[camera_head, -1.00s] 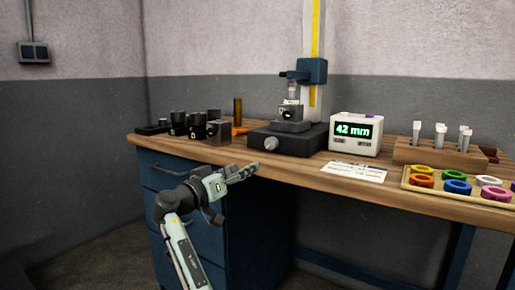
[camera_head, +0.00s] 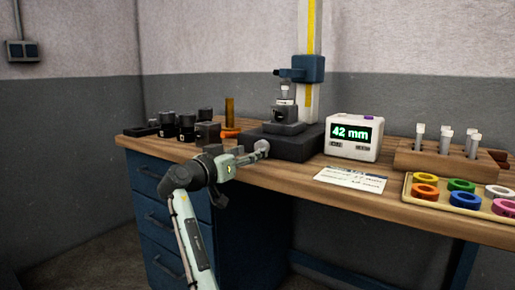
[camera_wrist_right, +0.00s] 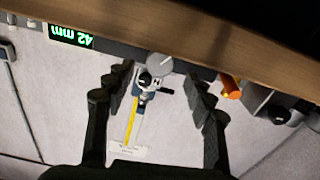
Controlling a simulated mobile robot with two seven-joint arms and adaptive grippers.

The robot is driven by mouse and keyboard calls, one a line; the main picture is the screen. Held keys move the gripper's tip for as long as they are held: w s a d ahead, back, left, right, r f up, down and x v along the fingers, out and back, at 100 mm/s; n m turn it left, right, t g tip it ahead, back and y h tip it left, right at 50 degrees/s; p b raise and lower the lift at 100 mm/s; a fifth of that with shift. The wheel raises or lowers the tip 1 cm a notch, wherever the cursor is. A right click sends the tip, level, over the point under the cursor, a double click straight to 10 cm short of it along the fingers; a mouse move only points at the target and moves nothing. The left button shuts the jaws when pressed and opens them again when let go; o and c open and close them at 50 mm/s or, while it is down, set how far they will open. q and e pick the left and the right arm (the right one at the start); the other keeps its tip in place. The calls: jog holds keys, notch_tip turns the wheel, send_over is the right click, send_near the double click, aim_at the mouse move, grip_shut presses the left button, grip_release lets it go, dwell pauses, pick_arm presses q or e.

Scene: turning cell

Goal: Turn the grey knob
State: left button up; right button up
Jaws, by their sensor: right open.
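The grey knob (camera_head: 263,146) is on the front of the dark base (camera_head: 292,146) of the measuring stand on the bench. My right gripper (camera_head: 252,155) is right in front of it and partly covers it in the head view. In the right wrist view the knob (camera_wrist_right: 159,66) shows as a round grey disc between the two open fingertips of my right gripper (camera_wrist_right: 159,74), with a gap on each side. I cannot tell whether the fingers reach past its face. My left gripper is not in view.
A white display box (camera_head: 354,137) reading 42 mm stands right of the stand. A paper card (camera_head: 350,179) lies in front of it. Dark cylinders (camera_head: 187,126) and an orange item (camera_head: 230,134) stand left. A tray of coloured rings (camera_head: 414,200) and a wooden rack (camera_head: 440,163) are at right.

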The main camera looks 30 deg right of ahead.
aim_at(257, 162)
jog(key=shift+x, duration=2)
jog(key=c, duration=1.2)
